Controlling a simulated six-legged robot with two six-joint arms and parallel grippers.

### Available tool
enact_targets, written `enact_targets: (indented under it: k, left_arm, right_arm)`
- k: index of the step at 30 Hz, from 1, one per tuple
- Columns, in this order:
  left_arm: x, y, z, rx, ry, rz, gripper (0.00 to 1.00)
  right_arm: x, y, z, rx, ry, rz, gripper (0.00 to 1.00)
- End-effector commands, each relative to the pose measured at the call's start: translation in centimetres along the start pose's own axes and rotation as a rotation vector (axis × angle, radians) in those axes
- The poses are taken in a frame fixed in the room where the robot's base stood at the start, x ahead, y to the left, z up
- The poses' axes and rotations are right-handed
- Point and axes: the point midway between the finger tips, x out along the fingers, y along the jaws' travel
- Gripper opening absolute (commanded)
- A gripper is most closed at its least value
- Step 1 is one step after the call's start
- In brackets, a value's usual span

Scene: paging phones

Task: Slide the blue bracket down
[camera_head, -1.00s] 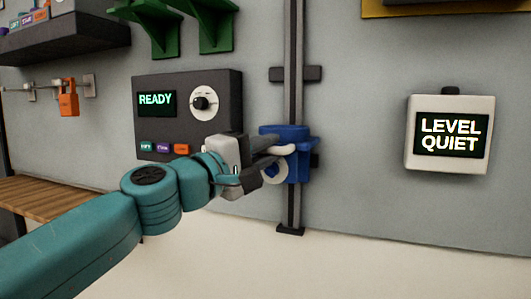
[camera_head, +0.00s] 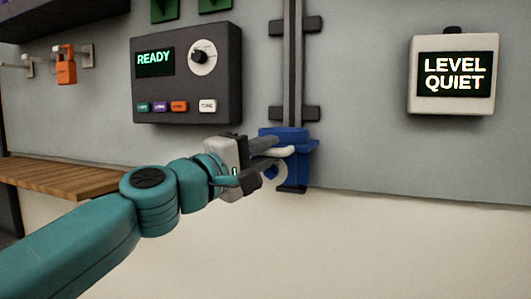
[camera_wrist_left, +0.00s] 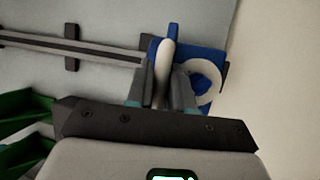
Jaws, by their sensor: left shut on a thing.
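The blue bracket (camera_head: 297,165) sits at the bottom end of a dark vertical rail (camera_head: 293,70) on the wall. It also shows in the left wrist view (camera_wrist_left: 205,55), with a pale handle bar and a pale ring on it. My left gripper (camera_head: 275,150) is shut on the bracket's pale handle (camera_wrist_left: 166,60), its two fingers on either side of it in the left wrist view (camera_wrist_left: 163,92). The gripper partly hides the ring and the bracket's left side. My right gripper is not in view.
A dark panel (camera_head: 218,75) reading READY, with a knob and several buttons, is on the wall left of the rail. A pale box (camera_head: 425,102) reading LEVEL QUIET is at right. A wooden bench (camera_head: 60,178) and an orange padlock (camera_head: 66,70) are at left.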

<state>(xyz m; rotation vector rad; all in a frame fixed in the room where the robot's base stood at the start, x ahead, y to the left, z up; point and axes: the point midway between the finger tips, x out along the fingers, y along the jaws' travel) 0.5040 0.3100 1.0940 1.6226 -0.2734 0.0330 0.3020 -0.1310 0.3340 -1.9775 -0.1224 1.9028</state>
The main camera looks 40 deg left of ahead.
Motion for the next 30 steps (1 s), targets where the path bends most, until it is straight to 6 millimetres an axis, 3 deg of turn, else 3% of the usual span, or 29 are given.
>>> enact_targets:
  k: [2,3,14,17,30]
  left_arm:
    - [0.1,-0.9,0.3,0.0,-0.012,-0.016,0.0]
    - [0.1,-0.9,0.3,0.0,-0.012,-0.017,0.27]
    - [-0.5,-0.8,0.2,0.0,-0.007,-0.013,0.27]
    - [-2.1,-0.8,0.1,0.001,-0.005,-0.012,0.27]
    - [-13.3,-0.6,0.0,0.002,-0.002,-0.009,0.27]
  right_arm:
    - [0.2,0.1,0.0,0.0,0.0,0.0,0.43]
    - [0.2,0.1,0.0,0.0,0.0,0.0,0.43]
    - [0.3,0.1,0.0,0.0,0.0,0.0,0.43]
    - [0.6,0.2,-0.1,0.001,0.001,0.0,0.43]
    - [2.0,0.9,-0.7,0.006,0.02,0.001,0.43]
